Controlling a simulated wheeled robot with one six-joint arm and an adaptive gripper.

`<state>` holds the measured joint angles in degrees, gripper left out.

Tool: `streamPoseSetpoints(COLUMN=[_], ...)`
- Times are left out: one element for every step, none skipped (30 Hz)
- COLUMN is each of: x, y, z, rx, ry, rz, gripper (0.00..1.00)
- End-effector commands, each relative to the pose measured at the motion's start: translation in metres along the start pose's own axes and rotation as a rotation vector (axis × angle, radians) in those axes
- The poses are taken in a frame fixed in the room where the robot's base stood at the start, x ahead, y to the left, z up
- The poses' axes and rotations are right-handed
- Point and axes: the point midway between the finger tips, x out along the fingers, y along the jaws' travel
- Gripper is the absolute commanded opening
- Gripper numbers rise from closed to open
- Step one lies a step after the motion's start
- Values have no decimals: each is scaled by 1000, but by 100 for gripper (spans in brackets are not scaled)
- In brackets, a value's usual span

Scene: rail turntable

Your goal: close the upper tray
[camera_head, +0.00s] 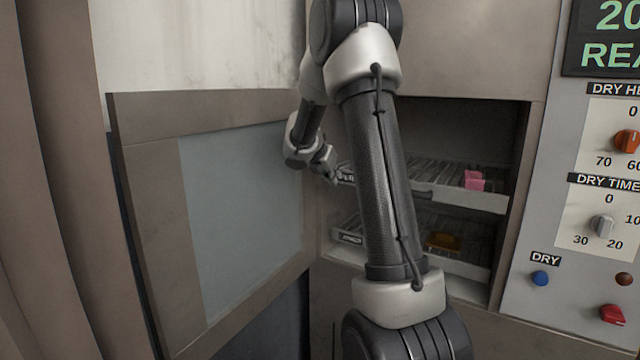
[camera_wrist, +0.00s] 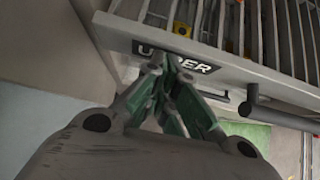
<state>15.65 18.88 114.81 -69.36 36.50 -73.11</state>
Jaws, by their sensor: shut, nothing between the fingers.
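The upper tray (camera_head: 480,200) is a pale wire rack in the open cabinet, with a pink block (camera_head: 474,180) on it. In the wrist view its front edge (camera_wrist: 280,88) carries a label reading partly "UPPER" and a dark bar handle (camera_wrist: 262,110). My gripper (camera_wrist: 170,62) is shut and empty, its tips at the label on the front edge, left of the handle. Whether the tips touch the edge I cannot tell. In the head view my gripper (camera_head: 332,174) is at the tray's left front, and my arm hides part of the tray.
The lower tray (camera_head: 462,264) holds an orange-brown item (camera_head: 443,242). The cabinet door (camera_head: 235,215) with a pale panel stands open at the left. A control panel (camera_head: 570,240) with knobs and buttons is at the right.

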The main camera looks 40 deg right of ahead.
Motion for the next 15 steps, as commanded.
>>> streamPoseSetpoints(x=[10, 15, 21, 25, 29, 34, 38, 41, 45, 47, 50, 53, 55, 56, 58], y=[-1, 0, 0, 0, 0, 0, 0, 0, 0, 0, 0, 0, 0, 0, 0], z=[9, 14, 20, 24, 29, 34, 37, 40, 44, 47, 50, 52, 54, 56, 58], rx=[4, 3, 3, 2, 3, 2, 2, 3, 1, 2, 1, 0, 1, 1, 2], ry=[0, 0, 0, 0, 0, 0, 0, 0, 0, -1, 0, 0, 0, 0, 1], rz=[-2, -1, 0, -1, -1, -1, -1, -1, -1, 0, 0, 1, 1, 1, 0], gripper=[0, 0, 0, 0, 0, 0, 0, 0, 0, 0, 0, 0, 0, 0, 0])
